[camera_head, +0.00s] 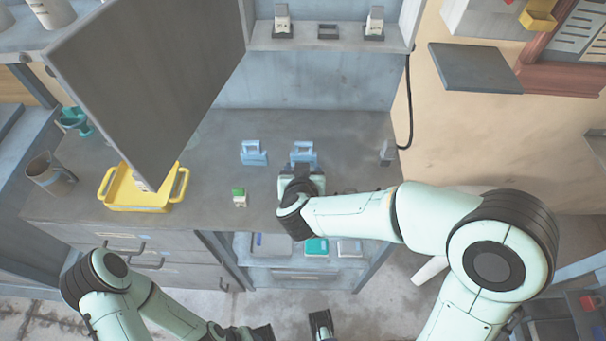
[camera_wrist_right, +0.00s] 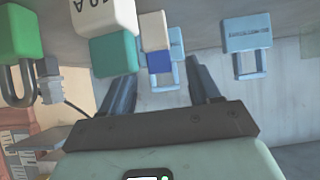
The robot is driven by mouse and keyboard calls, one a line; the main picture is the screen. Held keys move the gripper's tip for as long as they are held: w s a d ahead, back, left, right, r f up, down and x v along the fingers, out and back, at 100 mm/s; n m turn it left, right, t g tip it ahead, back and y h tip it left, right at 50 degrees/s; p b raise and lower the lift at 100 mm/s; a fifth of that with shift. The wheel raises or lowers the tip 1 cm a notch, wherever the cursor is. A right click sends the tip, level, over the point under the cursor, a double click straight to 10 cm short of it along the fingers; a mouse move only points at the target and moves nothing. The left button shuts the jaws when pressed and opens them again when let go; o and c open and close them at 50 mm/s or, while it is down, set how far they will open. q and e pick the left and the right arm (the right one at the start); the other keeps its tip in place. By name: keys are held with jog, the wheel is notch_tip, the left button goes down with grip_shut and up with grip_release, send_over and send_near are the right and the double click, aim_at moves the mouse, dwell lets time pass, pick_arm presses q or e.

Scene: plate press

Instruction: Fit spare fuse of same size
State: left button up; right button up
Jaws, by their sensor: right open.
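On the cabinet shelf, two white fuse-like blocks, the left block (camera_head: 282,24) and the right block (camera_head: 375,22), stand in dark bases. A dark base (camera_head: 327,32) between them looks empty. A white block with a green end (camera_head: 239,198) stands on the counter. My right gripper (camera_wrist_right: 162,85) is open over the counter. Beyond its fingers the wrist view shows a white-and-blue block (camera_wrist_right: 155,42) and a white-and-teal block (camera_wrist_right: 112,45) marked 10A upside down. The arm hides both in the head view. My left gripper (camera_head: 290,330) is low and partly cut off.
Two blue looped pieces, left (camera_head: 253,153) and right (camera_head: 304,152), stand on the counter. A green padlock (camera_wrist_right: 20,38) shows in the wrist view. A yellow tray (camera_head: 124,202) and a mug (camera_head: 48,174) are left. The open grey door (camera_head: 150,80) overhangs that side.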

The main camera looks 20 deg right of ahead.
jog(key=x, duration=0.3)
jog(key=shift+f, duration=0.15)
grip_shut()
